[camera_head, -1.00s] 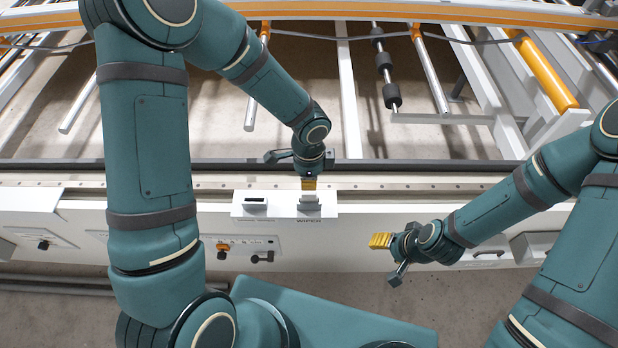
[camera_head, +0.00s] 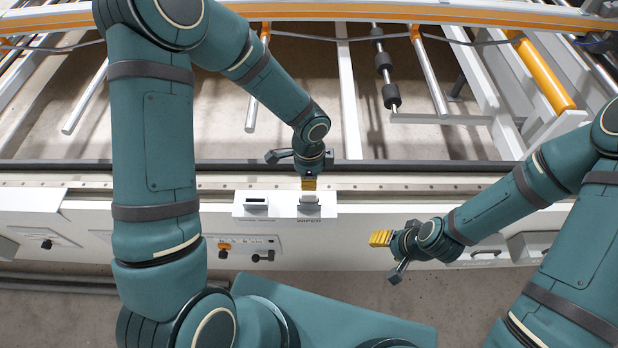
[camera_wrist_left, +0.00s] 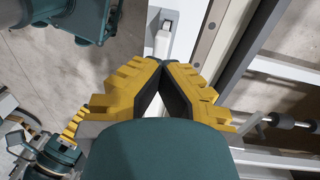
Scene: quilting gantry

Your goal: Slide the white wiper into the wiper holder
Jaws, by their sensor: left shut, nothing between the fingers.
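The white wiper (camera_wrist_left: 163,42) lies just beyond my left fingertips in the left wrist view. In the head view it is a small pale piece (camera_head: 309,197) at the wiper holder (camera_head: 309,209) on the white panel, above the label. It appears to be in line with the holder; how deep it sits in it I cannot tell. My left gripper (camera_head: 309,184) points down right behind it, yellow fingertips together and empty. Whether they touch the wiper is unclear. My right gripper (camera_head: 381,238) hangs in front of the machine, lower right of the holder, seen edge-on.
A second slot (camera_head: 255,206) sits left of the holder on the same panel. Below is a control plate with an orange switch (camera_head: 224,246). A dark rail (camera_head: 420,167) runs behind the panel. The gantry's bars and rollers (camera_head: 391,96) stand farther back.

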